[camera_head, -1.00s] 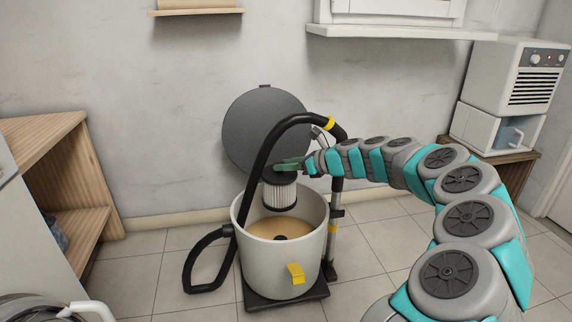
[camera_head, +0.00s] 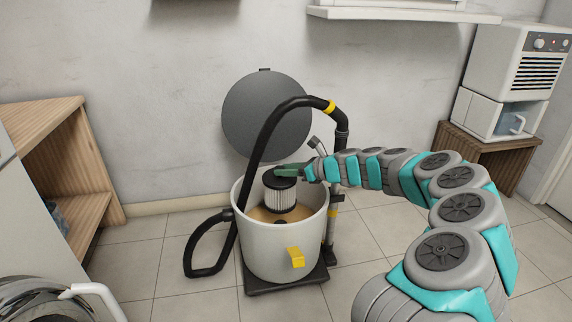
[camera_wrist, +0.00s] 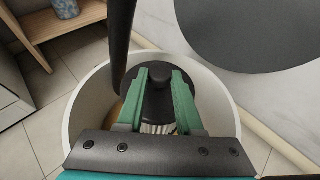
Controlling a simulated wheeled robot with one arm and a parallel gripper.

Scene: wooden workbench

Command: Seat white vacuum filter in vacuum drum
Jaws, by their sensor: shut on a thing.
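The white pleated vacuum filter (camera_head: 281,198) with a black cap is upright, its lower part inside the open vacuum drum (camera_head: 280,250). My gripper (camera_head: 289,172) is shut on the filter's black top. In the wrist view, the green fingers of my gripper (camera_wrist: 159,88) lie on both sides of the filter's round black cap (camera_wrist: 156,100). The drum is light grey with a yellow latch, and tan material shows inside. A dark hub shows just below the filter; I cannot tell whether they touch. The drum wall (camera_wrist: 88,95) surrounds the filter in the wrist view.
The black hose (camera_head: 262,150) arches over the drum in front of the round dark lid (camera_head: 267,115), which stands open behind. A wooden shelf (camera_head: 95,215) is at the left. A white appliance (camera_head: 510,80) stands on a wooden stand at the right.

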